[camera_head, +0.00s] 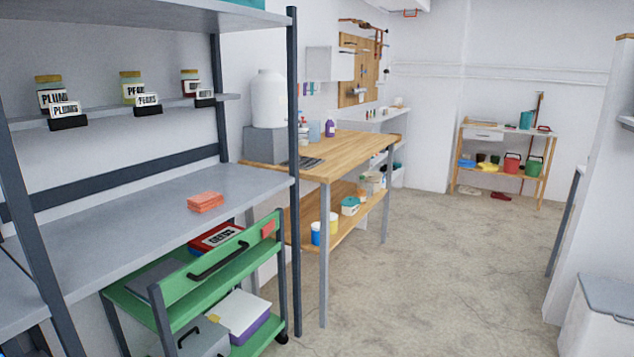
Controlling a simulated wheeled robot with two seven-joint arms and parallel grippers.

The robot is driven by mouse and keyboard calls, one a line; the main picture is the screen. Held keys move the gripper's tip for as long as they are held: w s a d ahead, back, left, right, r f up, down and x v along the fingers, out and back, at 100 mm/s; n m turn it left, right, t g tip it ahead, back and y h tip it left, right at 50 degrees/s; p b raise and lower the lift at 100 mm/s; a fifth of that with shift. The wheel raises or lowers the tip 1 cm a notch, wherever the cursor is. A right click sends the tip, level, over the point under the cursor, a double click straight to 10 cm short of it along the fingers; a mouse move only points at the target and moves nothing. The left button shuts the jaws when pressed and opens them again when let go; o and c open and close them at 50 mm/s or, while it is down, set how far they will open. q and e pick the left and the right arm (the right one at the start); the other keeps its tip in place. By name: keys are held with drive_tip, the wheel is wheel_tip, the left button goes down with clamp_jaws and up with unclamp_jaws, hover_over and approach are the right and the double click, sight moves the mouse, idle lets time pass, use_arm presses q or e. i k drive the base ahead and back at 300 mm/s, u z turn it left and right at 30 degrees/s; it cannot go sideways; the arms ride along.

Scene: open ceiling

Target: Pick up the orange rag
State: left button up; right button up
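The orange rag (205,202) looks like a small folded stack. It lies on the grey shelf board (110,215) of the metal rack at the left, near the board's front edge. Nothing covers it and nothing touches it apart from the board. Neither of my grippers shows in the head view.
A dark rack post (294,180) stands right of the rag. Jars with labels (131,88) line a narrow shelf above. A green cart (210,265) with boxes stands below the board. A wooden workbench (340,150) is beyond. The floor (420,280) at right is clear.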

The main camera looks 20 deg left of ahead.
sight(201, 203)
drive_tip(key=z, duration=0.3)
drive_tip(key=i, duration=2.05)
drive_tip(key=u, duration=1.35)
drive_tip(key=i, duration=1)
drive_tip(key=u, duration=1.05)
